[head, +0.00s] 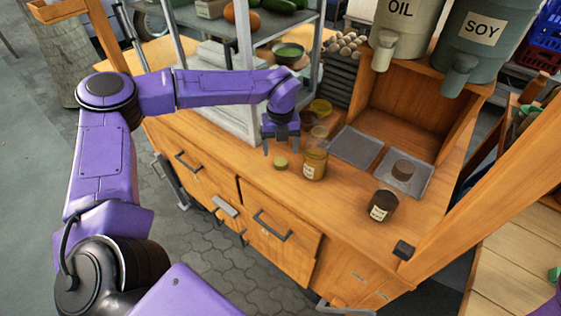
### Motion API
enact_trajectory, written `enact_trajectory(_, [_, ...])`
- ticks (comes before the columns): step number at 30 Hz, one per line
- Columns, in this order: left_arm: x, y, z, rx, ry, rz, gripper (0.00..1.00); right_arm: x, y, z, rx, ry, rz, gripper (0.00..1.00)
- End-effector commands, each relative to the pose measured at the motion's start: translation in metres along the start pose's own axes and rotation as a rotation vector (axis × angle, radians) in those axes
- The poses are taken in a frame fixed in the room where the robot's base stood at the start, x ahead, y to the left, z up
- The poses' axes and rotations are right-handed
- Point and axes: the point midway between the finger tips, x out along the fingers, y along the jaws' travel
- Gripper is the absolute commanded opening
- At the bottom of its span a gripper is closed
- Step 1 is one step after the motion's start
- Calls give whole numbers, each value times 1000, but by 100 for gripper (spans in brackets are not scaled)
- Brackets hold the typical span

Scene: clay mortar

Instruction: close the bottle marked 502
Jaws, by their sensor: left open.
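A glass jar (314,160) with yellowish contents and a pale label stands upright on the wooden counter. A dark brown jar (382,206) with a pale label stands further right, near the front edge. The label numbers are too small for me to read, so I cannot tell which is 502. A small olive-yellow lid (281,162) lies on the counter left of the glass jar. My left gripper (281,149) points down, open and empty, just above and behind this lid. My right gripper is not in view.
A metal-framed shelf (245,70) stands close behind my left wrist. Two grey mats (355,146) lie before a wooden box carrying OIL (402,22) and SOY (482,42) dispensers. The counter's front strip is mostly clear.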

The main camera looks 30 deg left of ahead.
Motion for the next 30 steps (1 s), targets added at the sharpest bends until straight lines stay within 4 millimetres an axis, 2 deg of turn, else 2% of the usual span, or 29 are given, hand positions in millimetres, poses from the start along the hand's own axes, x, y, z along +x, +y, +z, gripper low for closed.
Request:
enact_trajectory(5, [4,0,0,0,2,2,78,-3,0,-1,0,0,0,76])
enact_trajectory(10, [29,1,-2,1,4,4,78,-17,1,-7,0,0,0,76])
enact_trajectory(15, [50,0,-2,0,0,1,78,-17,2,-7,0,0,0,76])
enact_trajectory(25, [52,0,-2,0,0,0,78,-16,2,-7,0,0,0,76])
enact_trajectory(26, [52,0,-1,0,0,0,71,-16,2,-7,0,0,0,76])
enact_trajectory(30, [52,0,-1,0,0,0,25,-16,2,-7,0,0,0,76])
